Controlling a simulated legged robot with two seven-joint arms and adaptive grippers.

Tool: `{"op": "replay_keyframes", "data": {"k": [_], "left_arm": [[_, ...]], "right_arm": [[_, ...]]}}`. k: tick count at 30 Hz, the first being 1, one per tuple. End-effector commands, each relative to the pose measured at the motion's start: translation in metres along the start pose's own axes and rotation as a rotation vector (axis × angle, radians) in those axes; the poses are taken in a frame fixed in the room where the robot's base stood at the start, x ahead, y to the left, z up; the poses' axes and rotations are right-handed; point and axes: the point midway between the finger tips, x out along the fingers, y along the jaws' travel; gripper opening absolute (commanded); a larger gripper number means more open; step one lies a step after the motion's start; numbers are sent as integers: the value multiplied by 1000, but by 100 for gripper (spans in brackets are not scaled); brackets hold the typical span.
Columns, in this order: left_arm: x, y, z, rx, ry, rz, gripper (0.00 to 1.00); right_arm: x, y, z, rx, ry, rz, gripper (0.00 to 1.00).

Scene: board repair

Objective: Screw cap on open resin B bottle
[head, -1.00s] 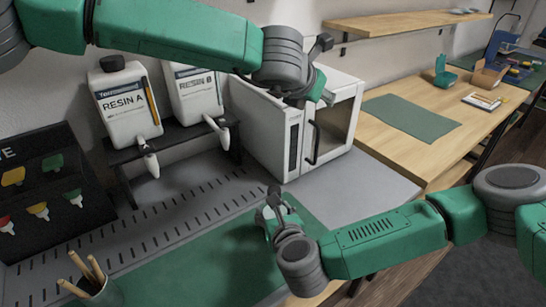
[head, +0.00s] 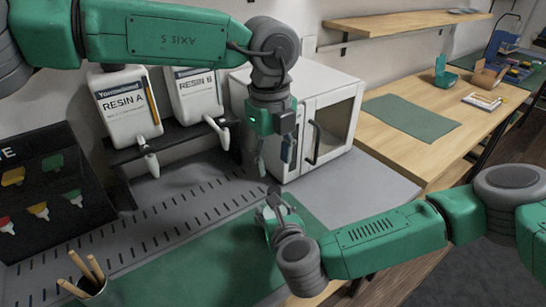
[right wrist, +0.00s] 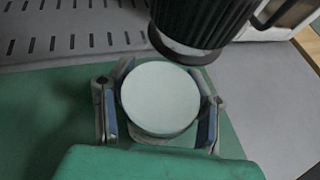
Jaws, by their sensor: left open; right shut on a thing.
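The resin B bottle (head: 196,97) stands upright on the black rack, a white bottle with its top hidden behind my left arm. My left gripper (head: 275,158) is open and points down, in front of the white cabinet and to the right of the bottle. My right gripper (head: 274,208) is low over the green mat. In the right wrist view its fingers (right wrist: 160,115) are shut on a pale round-topped thing (right wrist: 160,98). I cannot tell whether this is the cap. A black ribbed cylinder (right wrist: 200,25) hangs close above it in that view.
The resin A bottle (head: 125,103) stands beside resin B on the black rack (head: 178,138), with nozzles in front. The white cabinet (head: 325,110) is to the right. The green mat (head: 190,270) is mostly clear; a cup of wooden sticks (head: 95,290) stands at its left.

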Motion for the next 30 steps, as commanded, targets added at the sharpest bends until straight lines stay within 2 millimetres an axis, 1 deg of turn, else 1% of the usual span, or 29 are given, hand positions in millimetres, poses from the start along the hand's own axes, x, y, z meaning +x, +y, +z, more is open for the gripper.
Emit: {"op": "replay_keyframes", "data": {"k": [5,12,18,22,29,30], "left_arm": [[17,0,0,2,2,3,41],[55,1,0,2,1,2,41],[75,0,0,2,0,0,41],[79,0,0,2,-1,-1,41],[80,0,0,2,-1,-1,41],[80,0,0,2,-1,-1,34]], "right_arm": [[0,0,0,0,0,-1,0],[0,0,0,0,0,-1,0],[0,0,0,-1,0,-1,0],[0,0,0,-1,0,-1,0],[0,0,0,-1,0,-1,0],[0,0,0,-1,0,-1,0]]}}
